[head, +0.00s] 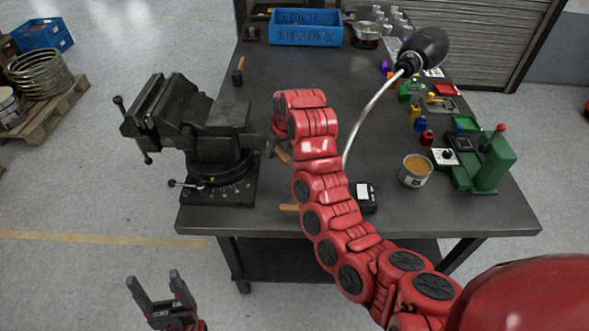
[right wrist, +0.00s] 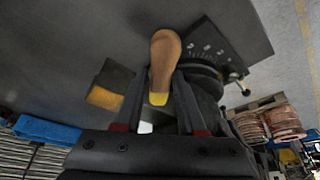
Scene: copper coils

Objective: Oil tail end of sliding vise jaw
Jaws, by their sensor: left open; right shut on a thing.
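The dark vise (head: 205,135) is bolted at the left edge of the workbench, its jaws (head: 160,105) to the left. My right gripper (head: 271,143) is at the vise's right side, mostly hidden by its own red arm. In the right wrist view it is shut on a wooden-handled tool (right wrist: 165,60) with a yellow band, perhaps a brush. Its working end is not visible. Part of the handle shows in the head view (head: 283,155). An open tin (head: 415,170) with amber contents stands right of the arm. My left gripper (head: 156,284) is open and empty, off the bench's front left.
A gooseneck lamp (head: 375,100) arches beside my right arm. A green machine (head: 490,165) and several small coloured items line the right edge. A blue crate (head: 306,27) is at the back. A small black box (head: 366,198) lies near the front. The bench's back middle is clear.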

